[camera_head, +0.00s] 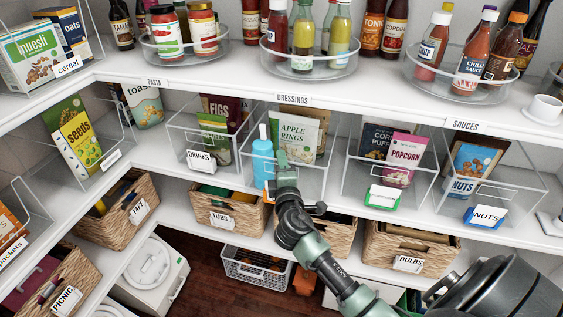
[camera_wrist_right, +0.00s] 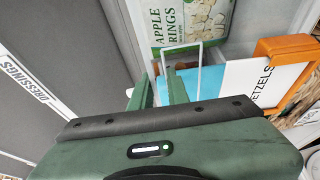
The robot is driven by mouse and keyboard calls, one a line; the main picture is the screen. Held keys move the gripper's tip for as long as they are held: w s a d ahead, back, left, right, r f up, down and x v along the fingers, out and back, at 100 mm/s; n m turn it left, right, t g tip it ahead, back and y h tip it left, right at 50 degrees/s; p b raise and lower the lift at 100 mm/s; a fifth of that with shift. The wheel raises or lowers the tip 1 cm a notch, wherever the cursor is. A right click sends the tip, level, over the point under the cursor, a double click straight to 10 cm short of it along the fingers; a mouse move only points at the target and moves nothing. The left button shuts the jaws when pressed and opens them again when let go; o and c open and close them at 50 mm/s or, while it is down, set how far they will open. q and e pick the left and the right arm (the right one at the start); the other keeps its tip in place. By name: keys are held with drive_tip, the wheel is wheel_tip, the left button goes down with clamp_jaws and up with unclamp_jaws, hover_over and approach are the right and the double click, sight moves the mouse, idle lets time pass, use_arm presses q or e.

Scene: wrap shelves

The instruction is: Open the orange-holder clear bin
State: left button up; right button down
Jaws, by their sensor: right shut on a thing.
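The clear bin (camera_head: 318,185) stands on the middle shelf, with an Apple Rings pack (camera_head: 294,130) and a light blue bottle (camera_head: 263,160) at it. Its orange label holder (camera_wrist_right: 285,47) with a pretzels card (camera_wrist_right: 275,78) shows in the right wrist view; my arm mostly covers that part in the head view. A pale loop handle (camera_wrist_right: 196,45) rises at the bin's front. My right gripper (camera_head: 282,160) is shut on this handle; its green fingers (camera_wrist_right: 165,88) show in the wrist view. My left gripper is out of view.
The upper shelf edge (camera_head: 350,107) runs close above. Wicker baskets (camera_head: 225,207) stand below.

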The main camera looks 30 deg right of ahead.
idle(0.5)
drive_tip(key=shift+s+a+f, duration=0.2)
drive_tip(key=shift+s+a, duration=0.1)
drive_tip(key=shift+a, duration=0.15)
drive_tip(key=s+a, duration=0.3)
drive_tip(key=a, duration=0.1)
drive_tip(key=shift+s+a+r+b, duration=0.1)
drive_tip(key=shift+s+b, duration=0.25)
drive_tip(key=c, duration=1.4)
unclamp_jaws()
drive_tip(key=shift+o, duration=0.2)
drive_tip(key=b+v, duration=0.2)
drive_tip(key=v, duration=0.5)
drive_tip(key=shift+s+a, duration=0.15)
drive_tip(key=shift+s, duration=0.2)
